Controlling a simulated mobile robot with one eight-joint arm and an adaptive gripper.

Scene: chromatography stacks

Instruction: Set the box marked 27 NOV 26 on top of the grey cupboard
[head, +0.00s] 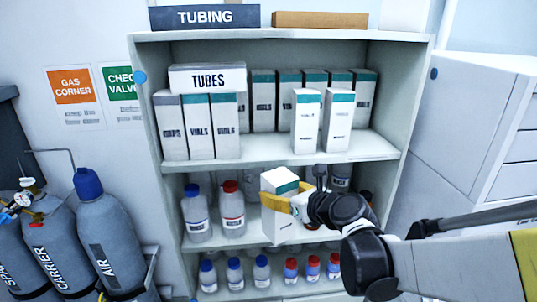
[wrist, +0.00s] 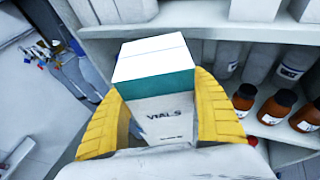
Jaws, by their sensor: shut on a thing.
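My gripper (head: 287,204) has its yellow fingers shut on a white box with a teal band (head: 280,182), in front of the shelf unit's middle level. In the wrist view the fingers press both sides of this box (wrist: 155,103), and "VIALS" reads on its face. Its smaller print is too small to read, so I cannot tell whether it says 27 NOV 26. Similar boxes stand on the upper shelf, two of them (head: 307,122) (head: 338,122) near its front edge. A light grey cabinet with drawers (head: 462,120) stands at the right; its top is only partly in view.
The pale shelf unit (head: 420,85) holds a TUBES box (head: 207,78) and several bottles (head: 232,208). A TUBING box (head: 205,17) and a brown box (head: 320,20) sit on its top. Gas cylinders (head: 103,235) stand at the left. The upper shelf's right front is bare.

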